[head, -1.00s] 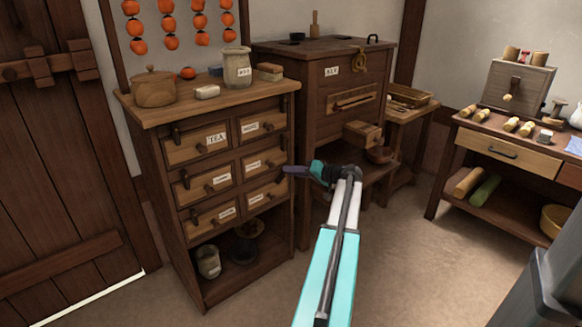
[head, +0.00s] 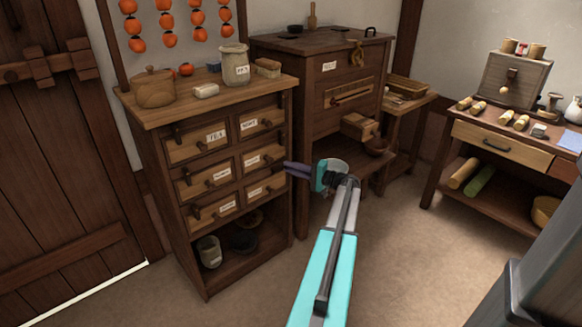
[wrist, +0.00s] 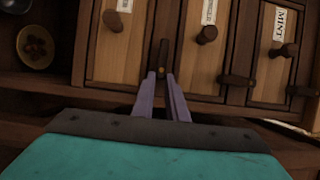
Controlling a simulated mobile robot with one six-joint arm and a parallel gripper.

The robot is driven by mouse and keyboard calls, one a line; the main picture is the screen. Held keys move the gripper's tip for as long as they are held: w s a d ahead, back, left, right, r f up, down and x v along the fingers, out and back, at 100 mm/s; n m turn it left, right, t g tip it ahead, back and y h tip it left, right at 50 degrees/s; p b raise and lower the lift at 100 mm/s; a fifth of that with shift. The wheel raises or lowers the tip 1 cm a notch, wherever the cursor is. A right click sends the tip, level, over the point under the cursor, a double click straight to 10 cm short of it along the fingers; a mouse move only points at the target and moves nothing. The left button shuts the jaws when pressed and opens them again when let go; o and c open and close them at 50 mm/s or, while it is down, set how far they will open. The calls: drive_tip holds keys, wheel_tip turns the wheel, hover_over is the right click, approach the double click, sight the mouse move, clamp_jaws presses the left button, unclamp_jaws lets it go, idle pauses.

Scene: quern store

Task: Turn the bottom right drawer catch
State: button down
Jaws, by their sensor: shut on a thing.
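The bottom right drawer (wrist: 118,65) is at the left of the wrist view, which shows the drawers sideways; it also shows in the head view (head: 262,190). Its dark wooden catch (wrist: 162,52) stands along the strip between this drawer and the middle one. My gripper (wrist: 163,78) is shut on this catch, with both purple fingers at its near end. The catches of the middle drawer (wrist: 237,81) and the top drawer (wrist: 303,91) lie crosswise to it. In the head view my gripper (head: 291,168) is at the cabinet's right edge, and the held catch cannot be made out.
An open shelf with a bowl (wrist: 38,47) lies below the drawers. A tall wooden chest (head: 315,100) stands right of the cabinet. The floor (head: 400,240) to the right is clear.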

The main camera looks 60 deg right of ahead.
drive_tip(key=shift+w, duration=0.15)
drive_tip(key=c, duration=1.8)
unclamp_jaws()
drive_tip(key=shift+o, duration=0.2)
drive_tip(key=shift+s, duration=0.2)
drive_tip(key=s+p, duration=0.2)
drive_tip(key=s, duration=1.1)
drive_tip(key=shift+s+d, duration=0.2)
drive_tip(key=shift+d, duration=0.25)
